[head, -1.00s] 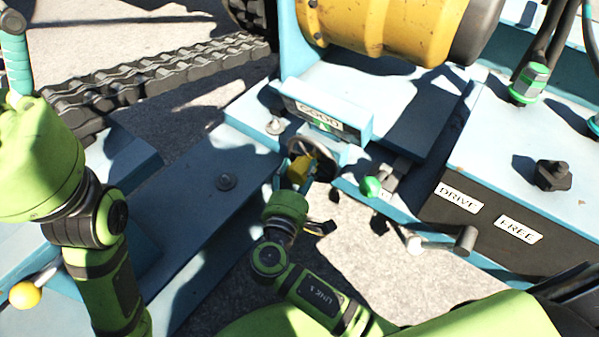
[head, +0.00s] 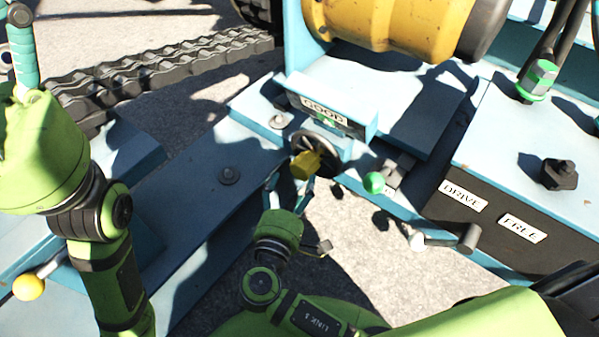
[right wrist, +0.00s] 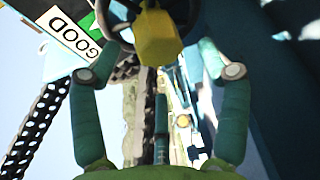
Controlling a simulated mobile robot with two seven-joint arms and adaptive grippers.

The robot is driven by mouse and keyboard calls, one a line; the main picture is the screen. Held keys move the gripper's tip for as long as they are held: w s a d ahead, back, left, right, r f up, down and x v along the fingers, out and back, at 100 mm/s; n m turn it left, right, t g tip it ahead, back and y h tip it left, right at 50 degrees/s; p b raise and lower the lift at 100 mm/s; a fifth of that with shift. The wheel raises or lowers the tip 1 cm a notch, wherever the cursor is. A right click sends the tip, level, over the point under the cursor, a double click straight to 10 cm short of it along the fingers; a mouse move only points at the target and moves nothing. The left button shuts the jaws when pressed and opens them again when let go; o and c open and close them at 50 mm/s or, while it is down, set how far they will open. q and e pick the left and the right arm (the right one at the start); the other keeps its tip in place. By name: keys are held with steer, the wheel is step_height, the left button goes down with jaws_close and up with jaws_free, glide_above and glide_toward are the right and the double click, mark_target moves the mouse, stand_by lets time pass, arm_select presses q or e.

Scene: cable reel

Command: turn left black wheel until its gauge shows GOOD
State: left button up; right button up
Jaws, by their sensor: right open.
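The black wheel (head: 328,150) stands below the gauge, with a yellow knob (head: 306,165) on its near side. The gauge's GOOD label (head: 323,110) faces me, with a green patch just under it. My right gripper (head: 289,186) is open just in front of the knob. In the right wrist view, its fingers stand apart on either side of the yellow knob (right wrist: 158,38), with gaps showing; the GOOD label (right wrist: 69,29) and green are at upper left. The wheel is partly hidden behind the knob. My left gripper (head: 22,60) is partly visible at the upper left edge.
A green-knobbed lever (head: 374,183) stands right of the wheel. A white-tipped handle (head: 418,241) projects below the DRIVE (head: 459,196) and FREE (head: 522,228) labels. A yellow drum (head: 385,25) is above. A yellow ball handle (head: 28,287) is at lower left.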

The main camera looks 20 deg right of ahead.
steer(key=v, duration=0.6)
steer(key=shift+s+a, duration=0.15)
stand_by(1.2)
